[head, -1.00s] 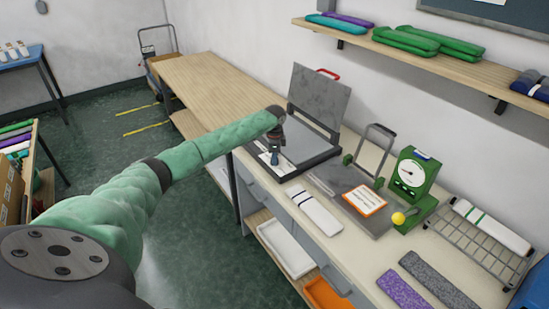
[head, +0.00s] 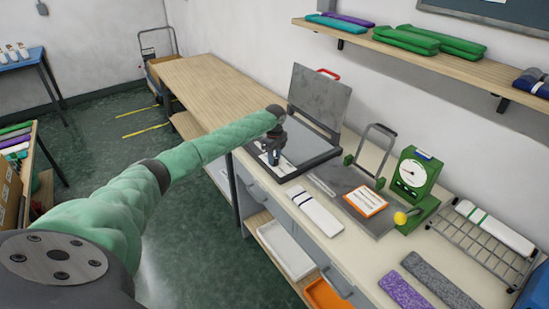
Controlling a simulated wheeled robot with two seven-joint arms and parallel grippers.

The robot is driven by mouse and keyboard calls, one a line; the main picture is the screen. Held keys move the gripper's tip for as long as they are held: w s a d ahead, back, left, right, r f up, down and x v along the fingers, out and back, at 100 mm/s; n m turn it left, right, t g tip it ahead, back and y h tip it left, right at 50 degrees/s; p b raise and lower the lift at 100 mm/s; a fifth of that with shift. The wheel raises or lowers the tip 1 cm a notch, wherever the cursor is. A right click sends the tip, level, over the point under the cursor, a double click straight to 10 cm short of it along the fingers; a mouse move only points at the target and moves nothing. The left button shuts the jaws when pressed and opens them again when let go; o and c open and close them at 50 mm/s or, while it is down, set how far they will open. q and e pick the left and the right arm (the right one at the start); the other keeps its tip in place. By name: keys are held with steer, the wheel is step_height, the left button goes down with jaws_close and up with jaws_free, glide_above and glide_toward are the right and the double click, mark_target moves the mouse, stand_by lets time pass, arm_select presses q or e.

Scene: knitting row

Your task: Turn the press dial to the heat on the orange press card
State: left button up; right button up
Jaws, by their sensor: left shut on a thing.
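The press (head: 318,149) stands open on the bench, its grey lid (head: 320,95) with a red handle raised at the back. My left gripper (head: 273,160) points down at the white panel (head: 264,163) on the press's front left corner. It is shut on the press dial there, which the fingers hide. The dial's marks are too small to read. The orange press card (head: 366,201) lies flat on a grey plate to the right of the press; its print cannot be read. My right gripper is not in view.
A green gauge (head: 411,175) with a yellow knob (head: 400,218) stands right of the card. A wire rack (head: 480,240) holds a white knitted piece. A white folded piece (head: 315,211) lies at the bench front. The wooden bench top (head: 205,85) farther left is clear.

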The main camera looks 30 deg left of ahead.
arm_select(q)
steer(key=shift+r, duration=0.1)
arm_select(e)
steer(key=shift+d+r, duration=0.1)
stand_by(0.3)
arm_select(q)
steer(key=o, duration=1)
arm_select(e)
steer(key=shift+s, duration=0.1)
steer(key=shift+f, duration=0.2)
arm_select(q)
steer(key=shift+r+b, duration=0.35)
step_height(320, 180, up, 6)
steer(key=shift+f+b, duration=0.25)
steer(key=shift+b, duration=0.85)
steer(key=shift+r, duration=0.75)
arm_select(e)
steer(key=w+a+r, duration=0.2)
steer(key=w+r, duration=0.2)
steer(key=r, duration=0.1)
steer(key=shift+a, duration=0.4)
arm_select(q)
steer(key=shift+f, duration=0.1)
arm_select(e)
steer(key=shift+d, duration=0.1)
